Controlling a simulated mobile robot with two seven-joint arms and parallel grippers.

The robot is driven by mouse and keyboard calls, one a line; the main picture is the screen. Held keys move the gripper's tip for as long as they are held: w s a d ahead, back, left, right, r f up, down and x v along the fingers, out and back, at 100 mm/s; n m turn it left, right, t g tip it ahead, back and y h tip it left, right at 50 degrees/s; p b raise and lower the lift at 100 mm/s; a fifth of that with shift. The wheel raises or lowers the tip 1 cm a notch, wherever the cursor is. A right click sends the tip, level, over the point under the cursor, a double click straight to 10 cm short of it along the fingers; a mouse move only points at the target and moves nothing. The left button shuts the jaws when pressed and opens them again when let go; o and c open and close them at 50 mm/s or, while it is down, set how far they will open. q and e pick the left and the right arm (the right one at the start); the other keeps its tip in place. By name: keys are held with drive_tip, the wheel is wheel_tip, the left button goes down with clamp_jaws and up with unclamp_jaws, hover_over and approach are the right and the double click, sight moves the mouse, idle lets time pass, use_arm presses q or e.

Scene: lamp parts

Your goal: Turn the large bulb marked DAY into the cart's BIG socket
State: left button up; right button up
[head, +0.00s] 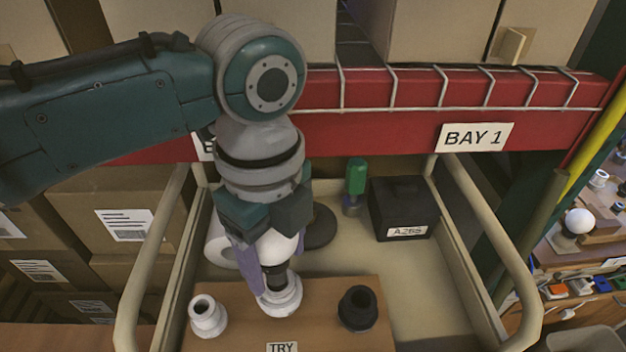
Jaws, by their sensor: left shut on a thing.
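My left gripper (272,262) points down over the cart, its lavender fingers shut on a white bulb (287,244). Any DAY mark is hidden from this side. The bulb's dark base (273,277) points down at the middle white socket (281,300) on a brown board (320,338). The base overlaps the socket's mouth in the picture; I cannot tell whether it is inside or just above. A smaller-looking white socket (207,317) stands to the left and a black socket (358,308) to the right, both empty. No BIG label is readable. My right gripper is not in view.
The cart tray (425,280) has raised rails. Behind the board are a black box (402,208) marked A2B5, a green-handled tool (356,185), a dark disc (320,228) and a white roundish item (218,247). A red shelf beam (380,128) crosses behind. Cartons stand left.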

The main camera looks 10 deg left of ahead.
sight(278, 276)
use_arm(q)
drive_tip(key=shift+f, duration=0.1)
drive_tip(key=shift+f+b, duration=0.9)
drive_tip(key=shift+f, duration=0.25)
drive_tip(key=shift+f+b, duration=0.3)
drive_tip(key=shift+f, duration=0.35)
idle(1.1)
drive_tip(key=o, duration=0.5)
drive_tip(key=c, duration=0.5)
drive_tip(key=shift+f, duration=0.2)
